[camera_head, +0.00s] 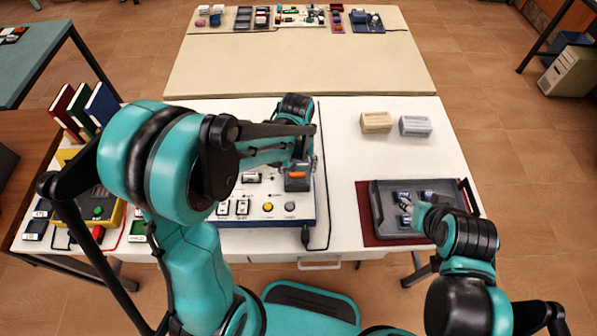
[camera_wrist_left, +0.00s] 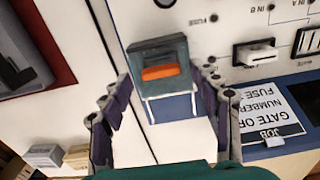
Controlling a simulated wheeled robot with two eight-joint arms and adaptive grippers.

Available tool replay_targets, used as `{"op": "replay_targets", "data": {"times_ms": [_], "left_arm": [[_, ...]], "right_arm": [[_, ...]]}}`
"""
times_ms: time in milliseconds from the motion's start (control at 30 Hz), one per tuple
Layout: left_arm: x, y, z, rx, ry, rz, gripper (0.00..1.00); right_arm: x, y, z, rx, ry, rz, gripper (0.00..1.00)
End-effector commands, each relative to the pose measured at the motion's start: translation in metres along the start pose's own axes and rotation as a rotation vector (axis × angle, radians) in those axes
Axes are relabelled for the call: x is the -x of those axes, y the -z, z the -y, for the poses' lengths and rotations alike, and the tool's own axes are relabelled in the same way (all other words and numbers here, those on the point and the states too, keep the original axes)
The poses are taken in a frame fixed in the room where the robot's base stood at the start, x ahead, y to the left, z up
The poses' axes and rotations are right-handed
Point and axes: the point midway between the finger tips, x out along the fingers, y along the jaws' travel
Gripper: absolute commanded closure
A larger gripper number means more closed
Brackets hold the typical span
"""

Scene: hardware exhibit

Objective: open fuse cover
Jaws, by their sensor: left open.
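The fuse cover (camera_head: 297,182) is a dark grey block with an orange strip, at the right side of the white panel (camera_head: 262,222). In the left wrist view the cover (camera_wrist_left: 155,53) appears between and beyond the fingertips, with thin white lines below it. My left gripper (camera_wrist_left: 160,95) is open, with one finger on each side of the cover and nothing held. In the head view my left gripper (camera_head: 300,158) is above the panel, partly hidden by its own arm. My right gripper (camera_head: 412,212) is over the grey tray; its jaw state is unclear.
The grey tray (camera_head: 384,228) on a red mat holds several small blue parts. Two boxes, beige (camera_head: 376,122) and grey (camera_head: 415,126), stand behind it. A yellow device (camera_head: 92,212) and books (camera_head: 100,103) are at the left. A cable (camera_head: 326,215) runs along the panel's right side.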

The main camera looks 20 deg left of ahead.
Motion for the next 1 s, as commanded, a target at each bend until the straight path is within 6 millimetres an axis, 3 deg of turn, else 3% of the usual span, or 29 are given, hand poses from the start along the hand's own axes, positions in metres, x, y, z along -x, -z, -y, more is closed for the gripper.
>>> {"op": "replay_targets", "data": {"times_ms": [100, 367, 467, 600, 633, 767, 1000], "left_arm": [[-0.009, 0.0, 0.0, 0.0, 0.0, 0.0, 0.38], [-0.01, 0.0, 0.0, 0.0, 0.0, 0.0, 0.38], [-0.01, 0.0, 0.0, 0.0, 0.0, 0.0, 0.59], [-0.01, 0.0, 0.0, 0.0, 0.0, 0.0, 0.96], [-0.01, 0.0, 0.0, 0.0, 0.0, 0.0, 1.0], [-0.01, 0.004, 0.0, 0.0, 0.0, 0.0, 1.0], [-0.01, 0.051, 0.0, 0.001, 0.0, -0.001, 1.0]], "right_arm": [[-0.003, -0.002, 0.0, 0.0, 0.0, 0.0, 0.59], [-0.002, -0.002, 0.0, 0.0, 0.0, 0.0, 0.59], [-0.002, -0.002, 0.0, 0.0, 0.0, 0.0, 0.59], [-0.002, -0.002, 0.0, 0.0, 0.0, 0.0, 0.59], [-0.002, -0.002, 0.0, 0.0, 0.0, 0.0, 0.59], [-0.003, -0.002, 0.0, 0.0, 0.0, 0.0, 0.59], [-0.006, -0.004, 0.0, 0.0, 0.0, 0.0, 0.59]]}}
